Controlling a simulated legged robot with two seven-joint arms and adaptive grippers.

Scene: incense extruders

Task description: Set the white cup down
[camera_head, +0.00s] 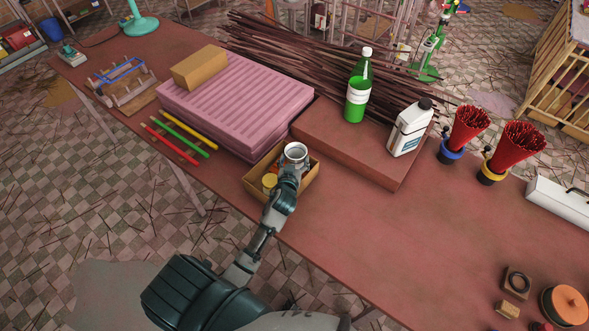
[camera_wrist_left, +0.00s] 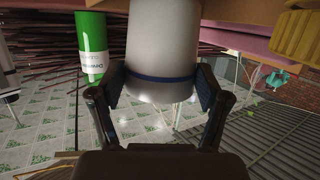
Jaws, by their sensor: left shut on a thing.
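The white cup (camera_head: 295,151) is in my left gripper (camera_head: 289,170), at the small open cardboard box (camera_head: 308,186) on the table. Its round open top faces the head camera. In the left wrist view the cup (camera_wrist_left: 160,45) is a pale cylinder with a dark blue band, and the two fingers of my left gripper (camera_wrist_left: 160,92) press on its sides. The hand hides the cup's lower part in the head view, so I cannot tell whether it touches the box or hangs over it. My right gripper is not in view.
A yellow-lidded jar (camera_head: 269,181) sits in the box. A stack of pink trays (camera_head: 235,95) stands behind left. A green bottle (camera_head: 357,92) and white bottle (camera_head: 409,130) stand on a raised board (camera_head: 335,140).

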